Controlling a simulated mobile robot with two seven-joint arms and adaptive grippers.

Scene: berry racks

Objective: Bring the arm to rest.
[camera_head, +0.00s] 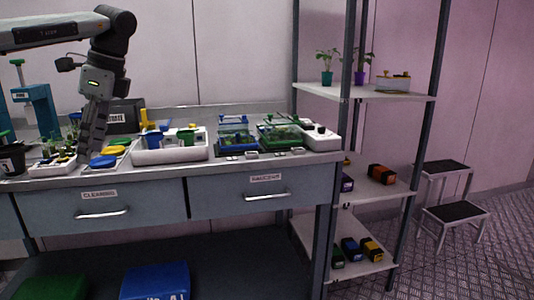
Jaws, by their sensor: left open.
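My left arm comes in from the upper left and bends down at a dark wrist. My left gripper (92,140) points down over the left part of the workbench (230,172), its fingers beside a white tray (52,169) and near a yellow and blue lid (103,161). It is open, and I see nothing held between the fingers. Whether the fingertips touch the bench or tray I cannot tell. My right gripper is not in the picture.
A white bin (170,155) with blue and green cups stands right of the gripper. Blue (237,143) and green (280,143) crates stand further right. A shelf rack (375,95) with plants adjoins the bench's right end. A step stool (452,212) stands on the floor.

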